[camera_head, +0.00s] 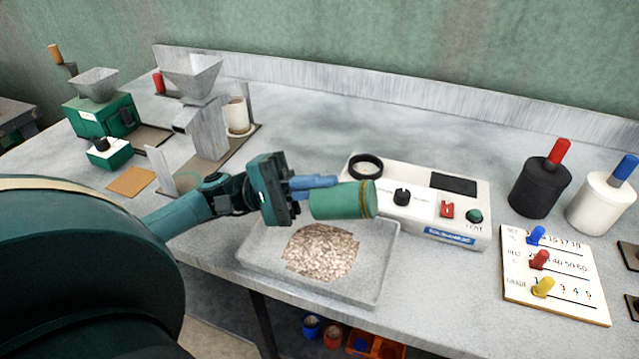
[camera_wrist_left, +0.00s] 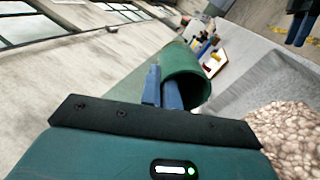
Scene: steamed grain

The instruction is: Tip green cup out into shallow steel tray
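The green cup (camera_head: 342,200) is held on its side above the shallow steel tray (camera_head: 372,284), with its banded end to the right. My left gripper (camera_head: 318,186) has its blue fingers at the cup's left part and is shut on it. In the left wrist view the cup (camera_wrist_left: 184,75) lies tilted beyond the blue fingers (camera_wrist_left: 162,92), and its open rim shows. A heap of pale brown grain (camera_head: 321,251) lies in the tray below the cup. The grain heap also shows in the left wrist view (camera_wrist_left: 290,138). My right gripper is not in view.
A white control box (camera_head: 425,217) with a black ring (camera_head: 366,167) stands right behind the tray. A peg board (camera_head: 560,285), a black canister (camera_head: 538,188) and a white canister (camera_head: 600,203) are at right. Grinders (camera_head: 100,115) stand at back left. The back middle is clear.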

